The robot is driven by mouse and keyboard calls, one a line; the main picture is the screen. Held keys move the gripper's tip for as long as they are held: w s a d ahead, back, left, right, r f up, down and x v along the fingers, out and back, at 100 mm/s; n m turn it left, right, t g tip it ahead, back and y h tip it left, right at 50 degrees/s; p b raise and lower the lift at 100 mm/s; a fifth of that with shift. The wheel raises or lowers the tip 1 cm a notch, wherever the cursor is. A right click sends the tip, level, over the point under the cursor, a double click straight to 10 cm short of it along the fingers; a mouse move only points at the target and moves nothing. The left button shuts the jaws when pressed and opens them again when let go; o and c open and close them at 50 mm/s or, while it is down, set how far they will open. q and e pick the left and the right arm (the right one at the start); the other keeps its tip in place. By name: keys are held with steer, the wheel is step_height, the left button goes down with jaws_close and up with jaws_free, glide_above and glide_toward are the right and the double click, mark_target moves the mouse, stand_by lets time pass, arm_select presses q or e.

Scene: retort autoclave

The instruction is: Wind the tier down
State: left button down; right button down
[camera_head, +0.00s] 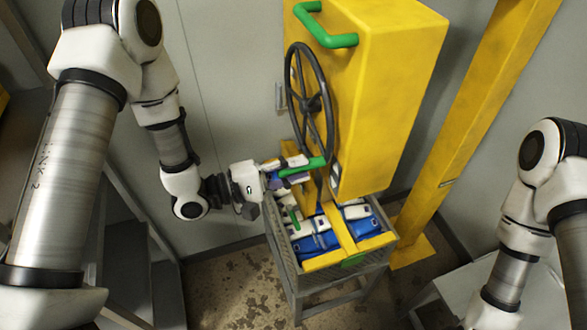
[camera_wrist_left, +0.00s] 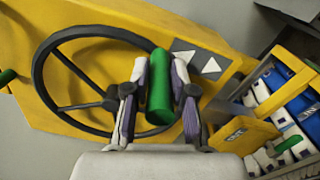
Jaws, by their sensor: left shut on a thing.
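A black handwheel (camera_head: 310,103) is mounted on the side of a tall yellow housing (camera_head: 395,90). Its green crank handle (camera_head: 302,167) is at the bottom of the wheel in the head view. My left gripper (camera_head: 285,170) is shut on this green handle; in the left wrist view the handle (camera_wrist_left: 160,88) stands between the two fingers. The wheel also shows in the left wrist view (camera_wrist_left: 62,62), behind the fingers. A grey crate (camera_head: 285,262) with a yellow bar across it holds blue and white packs (camera_head: 318,243) below the housing. My right gripper is out of view.
A green bar handle (camera_head: 325,32) is on the upper housing. A yellow post (camera_head: 455,140) stands at the right. Two white arrows (camera_wrist_left: 197,58) mark a grey plate beside the wheel in the left wrist view. Stained bare floor (camera_head: 235,288) lies left of the crate.

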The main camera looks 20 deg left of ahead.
arm_select(q)
steer(key=shift+r+p, duration=0.3)
steer(key=shift+r, duration=0.65)
steer(key=shift+w+r, duration=0.1)
steer(key=c, duration=1)
jaws_free()
steer(key=shift+o, duration=0.2)
steer(key=shift+w+a+f, duration=0.1)
steer(key=shift+f, duration=0.1)
steer(key=v, duration=0.7)
steer(key=shift+s, duration=0.2)
